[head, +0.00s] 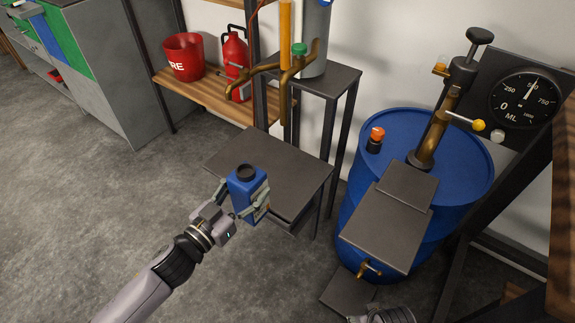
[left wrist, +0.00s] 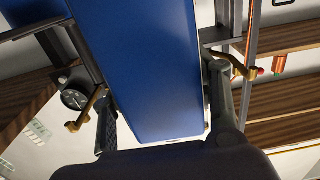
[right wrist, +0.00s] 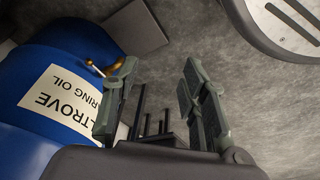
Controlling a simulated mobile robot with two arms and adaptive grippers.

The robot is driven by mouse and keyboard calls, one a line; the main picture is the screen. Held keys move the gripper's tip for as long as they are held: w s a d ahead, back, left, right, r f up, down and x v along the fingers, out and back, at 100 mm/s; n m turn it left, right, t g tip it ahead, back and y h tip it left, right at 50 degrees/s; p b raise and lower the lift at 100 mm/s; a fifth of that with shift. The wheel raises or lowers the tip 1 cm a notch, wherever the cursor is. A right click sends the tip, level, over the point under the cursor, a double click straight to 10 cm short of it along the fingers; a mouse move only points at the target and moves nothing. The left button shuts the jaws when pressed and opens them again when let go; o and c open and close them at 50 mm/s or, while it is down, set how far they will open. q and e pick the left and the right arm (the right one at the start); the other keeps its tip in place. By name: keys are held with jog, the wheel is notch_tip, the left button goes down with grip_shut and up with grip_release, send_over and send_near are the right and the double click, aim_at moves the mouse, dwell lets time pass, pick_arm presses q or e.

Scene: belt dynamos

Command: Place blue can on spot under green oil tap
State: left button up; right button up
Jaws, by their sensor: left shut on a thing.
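In the left wrist view the can (left wrist: 150,70) fills the middle, with a finger on each side. The green oil tap (head: 299,49) sits on brass pipework above a dark square stand (head: 290,165). In the head view the can overlaps the stand's front left part; whether it touches the top is unclear. No marked spot shows. My right gripper (right wrist: 157,100) is open and empty near the blue drum; only a part shows at the bottom of the head view.
The blue oil drum (head: 460,165) with a brass lever pump and dial gauge (head: 524,98) stands at right. A taller dark stand (head: 335,80) is behind the tap. The left floor is clear.

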pick_arm(q)
jog(key=f+b+x, duration=0.3)
jog(key=x, duration=1.1)
jog(key=shift+f, duration=0.25)
pick_arm(e)
jog(key=w+v, duration=0.2)
jog(key=v, duration=0.9)
jog(key=shift+r+t, duration=0.3)
jog(key=shift+r, duration=0.2)
jog(key=shift+d, duration=0.1)
pick_arm(q)
jog(key=shift+f, duration=0.2)
jog(key=o, duration=1.4)
pick_arm(e)
jog(key=shift+r, duration=0.1)
pick_arm(q)
jog(key=shift+o, duration=0.2)
jog(key=shift+r, duration=0.1)
